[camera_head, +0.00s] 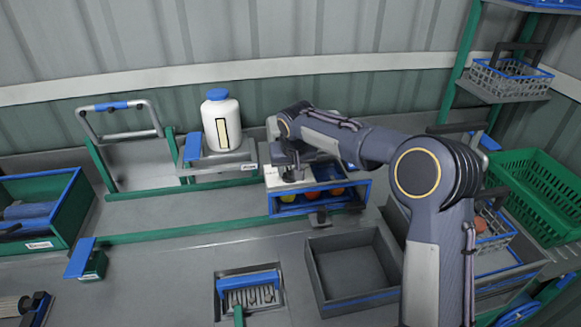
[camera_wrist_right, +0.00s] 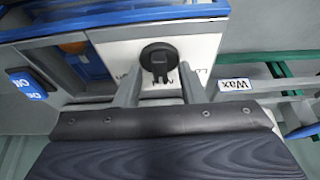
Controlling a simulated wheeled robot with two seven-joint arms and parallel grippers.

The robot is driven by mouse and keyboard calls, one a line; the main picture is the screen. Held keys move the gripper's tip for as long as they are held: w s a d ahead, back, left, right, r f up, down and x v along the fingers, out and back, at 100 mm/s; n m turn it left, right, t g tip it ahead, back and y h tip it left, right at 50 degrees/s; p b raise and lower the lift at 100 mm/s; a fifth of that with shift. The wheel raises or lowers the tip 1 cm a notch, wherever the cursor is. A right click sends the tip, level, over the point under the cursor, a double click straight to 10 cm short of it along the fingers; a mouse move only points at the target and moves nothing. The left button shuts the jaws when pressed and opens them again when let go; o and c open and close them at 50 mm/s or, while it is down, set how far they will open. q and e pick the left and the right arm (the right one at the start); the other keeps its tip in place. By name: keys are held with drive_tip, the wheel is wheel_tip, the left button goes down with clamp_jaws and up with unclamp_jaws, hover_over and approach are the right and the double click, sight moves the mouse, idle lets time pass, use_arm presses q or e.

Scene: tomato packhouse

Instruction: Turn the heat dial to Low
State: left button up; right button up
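The heat dial (camera_wrist_right: 158,59) is a round black knob with a raised grip on a white panel (camera_wrist_right: 112,58). Its grip points down in the right wrist view, toward partly covered lettering; letters that look like "LO" show to its right. My right gripper (camera_wrist_right: 159,78) is open, its two grey fingers on either side of the dial's grip with gaps visible. In the head view my right gripper (camera_head: 291,172) is over the white panel (camera_head: 272,178) at the left end of a blue-framed unit (camera_head: 320,205) and hides the dial. My left gripper is not in view.
A white bottle with blue cap (camera_head: 221,122) stands on a stand left of the unit. A grey bin (camera_head: 325,290) is in front. A "Wax" label (camera_wrist_right: 237,85) and a blue label (camera_wrist_right: 27,84) flank the panel. Green crate (camera_head: 545,190) is right.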

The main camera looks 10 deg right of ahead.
clamp_jaws()
drive_tip(key=shift+d+n, duration=0.1)
drive_tip(key=shift+n, duration=0.3)
drive_tip(key=shift+d+r+n+y+p, duration=0.1)
drive_tip(key=shift+n+y+p, duration=0.5)
drive_tip(key=shift+n, duration=0.4)
drive_tip(key=n+y+p, duration=0.1)
drive_tip(key=n+p, duration=0.1)
drive_tip(key=n, duration=0.1)
drive_tip(key=shift+w+d+n+g, duration=0.1)
drive_tip(key=shift+n+g, duration=0.2)
drive_tip(key=shift+g, duration=0.1)
drive_tip(key=n+y+p, duration=0.1)
drive_tip(key=n, duration=0.1)
drive_tip(key=n+g+p, duration=0.1)
drive_tip(key=n, duration=0.2)
drive_tip(key=shift+w+d+y, duration=0.1)
drive_tip(key=shift+w+y, duration=0.05)
drive_tip(key=shift+y, duration=0.25)
drive_tip(key=shift+n+g+p, duration=0.3)
drive_tip(key=shift+n, duration=0.1)
